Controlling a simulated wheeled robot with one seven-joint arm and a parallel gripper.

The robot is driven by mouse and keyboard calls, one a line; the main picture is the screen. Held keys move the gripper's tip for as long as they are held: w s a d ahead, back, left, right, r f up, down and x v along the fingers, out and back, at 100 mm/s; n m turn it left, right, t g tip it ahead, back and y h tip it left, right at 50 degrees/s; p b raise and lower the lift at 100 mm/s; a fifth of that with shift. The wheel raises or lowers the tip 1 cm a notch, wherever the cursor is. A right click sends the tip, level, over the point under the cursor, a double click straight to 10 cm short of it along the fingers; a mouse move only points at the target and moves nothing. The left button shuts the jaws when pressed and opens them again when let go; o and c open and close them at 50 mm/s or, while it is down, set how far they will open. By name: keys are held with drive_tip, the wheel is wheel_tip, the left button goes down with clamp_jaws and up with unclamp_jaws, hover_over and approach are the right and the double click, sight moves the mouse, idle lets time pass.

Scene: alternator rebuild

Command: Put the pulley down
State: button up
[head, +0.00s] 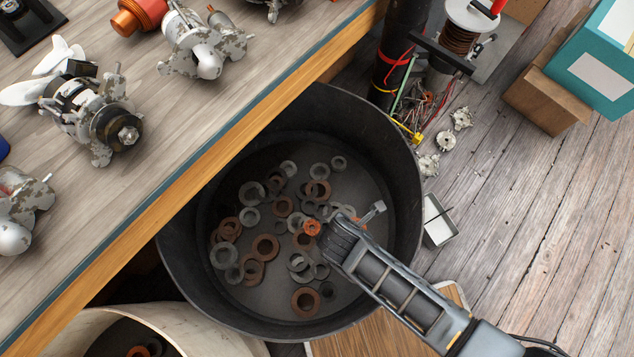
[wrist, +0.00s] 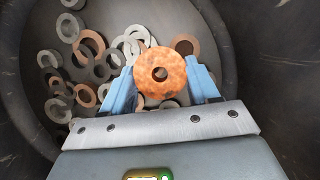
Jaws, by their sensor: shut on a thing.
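The pulley (wrist: 160,73) is an orange-brown, mottled disc with a round hole in its middle. In the wrist view it sits between the two blue fingers of my gripper (wrist: 161,82), which is shut on it. In the head view a small orange part of the pulley (head: 312,227) shows at the end of my gripper (head: 325,230), and my arm hides the rest. My gripper is over the inside of a large black bin (head: 405,190). I cannot tell how far the pulley is above the bin's floor.
Several grey and rusty rings (head: 265,247) lie on the bin's floor. A wooden workbench (head: 190,150) with alternator parts (head: 100,115) is at the left. A pale bin (head: 185,325) stands at the bottom left. Loose wires (head: 425,105) and a teal box (head: 590,65) are at the upper right.

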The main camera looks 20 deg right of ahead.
drive_tip(key=b, duration=0.4)
hover_over(315, 231)
drive_tip(key=a, duration=0.1)
drive_tip(key=f, duration=0.6)
drive_tip(key=shift+s+a+f, duration=0.1)
drive_tip(key=shift+s+f, duration=0.25)
drive_tip(key=shift+s, duration=0.05)
drive_tip(key=shift+f+b, duration=0.75)
drive_tip(key=shift+f, duration=1.2)
drive_tip(key=shift+f+b, duration=0.3)
drive_tip(key=shift+f, duration=0.1)
drive_tip(key=o, duration=1.3)
drive_tip(key=shift+r+p, duration=0.35)
drive_tip(key=shift+r, duration=0.05)
drive_tip(key=p+v, duration=0.4)
drive_tip(key=v, duration=0.8)
drive_tip(key=shift+a, duration=0.1)
